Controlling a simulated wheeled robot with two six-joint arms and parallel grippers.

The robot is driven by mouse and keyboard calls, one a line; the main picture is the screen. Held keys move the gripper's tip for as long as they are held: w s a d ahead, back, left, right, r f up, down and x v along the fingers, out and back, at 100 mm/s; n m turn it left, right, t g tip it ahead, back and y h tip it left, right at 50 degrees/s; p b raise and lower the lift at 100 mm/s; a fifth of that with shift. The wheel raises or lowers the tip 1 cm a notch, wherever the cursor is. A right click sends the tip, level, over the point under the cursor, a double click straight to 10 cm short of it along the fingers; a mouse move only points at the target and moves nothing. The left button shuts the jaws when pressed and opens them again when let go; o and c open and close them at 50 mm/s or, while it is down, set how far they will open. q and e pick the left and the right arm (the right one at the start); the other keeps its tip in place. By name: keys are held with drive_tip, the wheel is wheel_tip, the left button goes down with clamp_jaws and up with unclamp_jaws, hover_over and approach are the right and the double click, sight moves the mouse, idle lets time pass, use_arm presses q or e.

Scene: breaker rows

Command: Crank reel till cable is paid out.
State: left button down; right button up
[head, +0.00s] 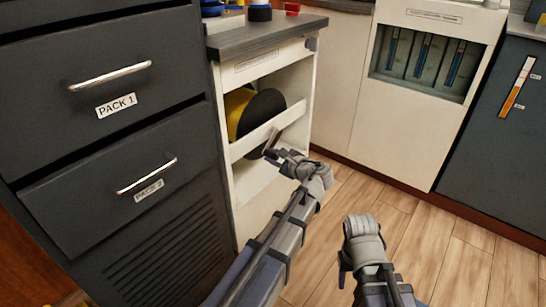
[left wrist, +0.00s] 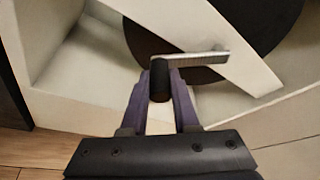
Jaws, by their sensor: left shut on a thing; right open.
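The reel (head: 264,112) sits in a white cabinet bay, with a black disc face and yellow behind it. A pale bar crosses in front of it. In the left wrist view the reel's dark disc (left wrist: 240,22) shows behind the bar. The crank has a grey metal arm (left wrist: 198,58) and a black knob (left wrist: 160,80). My left gripper (head: 277,152) is at the crank, and in the left wrist view its fingers (left wrist: 161,85) are shut on the black knob. My right gripper (head: 347,275) is open and empty, low over the floor. I cannot make out any paid-out cable.
The white cabinet (head: 245,215) has an open lower shelf and a grey top (head: 262,36) with several small items. Dark drawers labelled PACK 1 (head: 105,85) and PACK 2 (head: 150,190) stand at the left. A white unit (head: 410,115) is at the back right. The wooden floor (head: 460,260) is clear.

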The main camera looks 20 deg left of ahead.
use_arm(q)
drive_tip(key=f+n+b, duration=0.1)
drive_tip(key=w+f+n+t+b, duration=0.1)
drive_tip(key=b, duration=0.1)
drive_tip(key=shift+w+d, duration=0.15)
drive_tip(key=shift+d, duration=0.1)
drive_tip(key=shift+w+d+n+t+b, duration=0.15)
drive_tip(key=shift+w+n+t+b, duration=0.25)
drive_tip(key=shift+n+b, duration=0.1)
drive_tip(key=c, duration=0.7)
unclamp_jaws()
drive_tip(key=shift+r, duration=0.1)
drive_tip(key=shift+o, duration=0.2)
drive_tip(key=p+v, duration=0.1)
drive_tip(key=v, duration=0.7)
drive_tip(key=shift+p, duration=0.35)
drive_tip(key=shift+c, duration=0.3)
